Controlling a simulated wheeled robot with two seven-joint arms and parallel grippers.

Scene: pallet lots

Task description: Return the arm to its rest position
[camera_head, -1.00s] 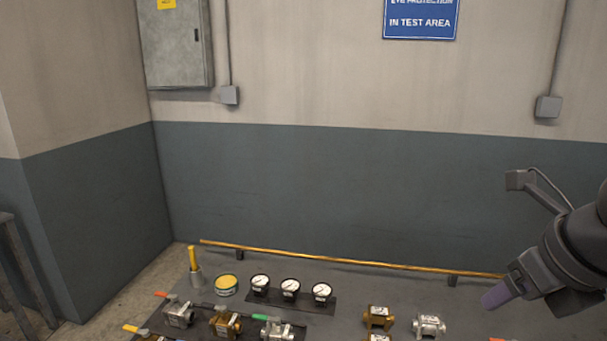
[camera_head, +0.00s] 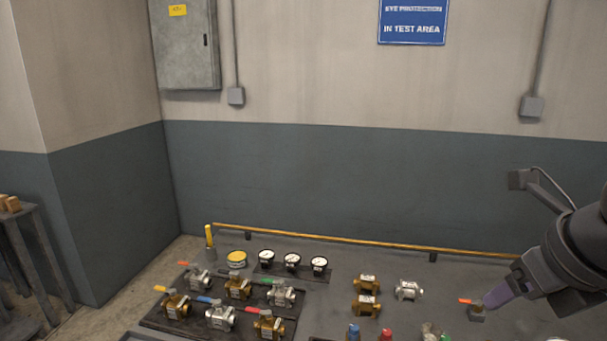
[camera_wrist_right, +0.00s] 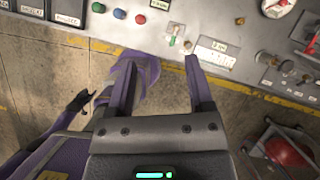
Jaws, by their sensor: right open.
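My right gripper (camera_head: 496,297) comes in from the right edge in the head view, above the right part of the grey bench. In the right wrist view the right gripper (camera_wrist_right: 160,72) shows its two purple fingers spread apart with nothing held between them. Below it in that view are the floor and a panel edge (camera_wrist_right: 225,78) with buttons. The right arm is bent and partly cut off by the picture edge. My left gripper is not seen in the head view.
On the bench, a dark tray (camera_head: 165,318) holds several valves with coloured levers. Three gauges (camera_head: 292,262), a yellow tin (camera_head: 237,259) and loose valves (camera_head: 367,284) stand nearby. A brass rail (camera_head: 350,239) runs along the back. A red rounded object (camera_wrist_right: 290,152) is at lower right in the wrist view.

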